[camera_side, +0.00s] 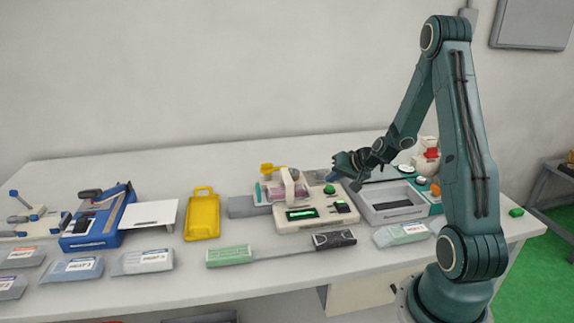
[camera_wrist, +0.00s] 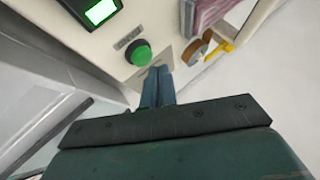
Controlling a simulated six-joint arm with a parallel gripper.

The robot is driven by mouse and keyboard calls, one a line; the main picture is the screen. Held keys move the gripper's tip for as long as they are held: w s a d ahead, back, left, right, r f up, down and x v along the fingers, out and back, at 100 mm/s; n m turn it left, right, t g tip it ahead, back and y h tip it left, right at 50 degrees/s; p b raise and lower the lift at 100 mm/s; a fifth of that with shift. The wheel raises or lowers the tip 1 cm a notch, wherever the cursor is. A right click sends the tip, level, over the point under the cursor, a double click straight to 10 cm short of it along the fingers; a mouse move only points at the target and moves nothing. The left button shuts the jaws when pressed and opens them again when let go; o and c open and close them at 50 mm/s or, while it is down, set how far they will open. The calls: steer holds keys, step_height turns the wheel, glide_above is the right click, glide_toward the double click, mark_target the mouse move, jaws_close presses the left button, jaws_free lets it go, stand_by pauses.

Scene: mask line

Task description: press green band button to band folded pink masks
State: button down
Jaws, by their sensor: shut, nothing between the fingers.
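The green button (camera_side: 329,189) stands on top of the cream banding machine (camera_side: 318,216). In the wrist view the green button (camera_wrist: 140,55) is domed and sits just beyond my fingertips, slightly to the left. My gripper (camera_side: 334,177) is shut and empty, close behind the button in the side view. In the wrist view its fingers (camera_wrist: 159,72) are together beside the button; I cannot tell whether they touch the machine. The folded pink masks (camera_side: 272,190) are in the machine's left part. Their pink edges (camera_wrist: 205,15) also show in the wrist view.
A lit green display (camera_side: 301,213) is on the machine's front. A grey tray (camera_side: 391,201) stands right of it. A yellow holder (camera_side: 202,214) and a blue device (camera_side: 97,222) stand to the left. Labelled packs (camera_side: 145,262) lie along the front.

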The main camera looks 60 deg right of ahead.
mark_target(331, 190)
steer(key=shift+r, duration=2.5)
steer(key=s+a+r+n+g+y, duration=0.1)
steer(key=a+r+n, duration=0.2)
steer(key=a+r, duration=0.45)
steer(key=s+a+r+n+g, duration=0.15)
steer(key=a+r+n, duration=0.25)
steer(key=a, duration=0.7)
steer(key=s+a+r+n, duration=0.2)
steer(key=s+a, duration=0.3)
steer(key=s, duration=0.3)
steer(key=s+a+r+n, duration=0.1)
steer(key=s+a+r, duration=0.1)
steer(key=s+a, duration=0.3)
steer(key=s+g, duration=0.1)
steer(key=s, duration=0.2)
steer(key=shift+s+r+n, duration=0.15)
steer(key=shift+r+n, duration=0.25)
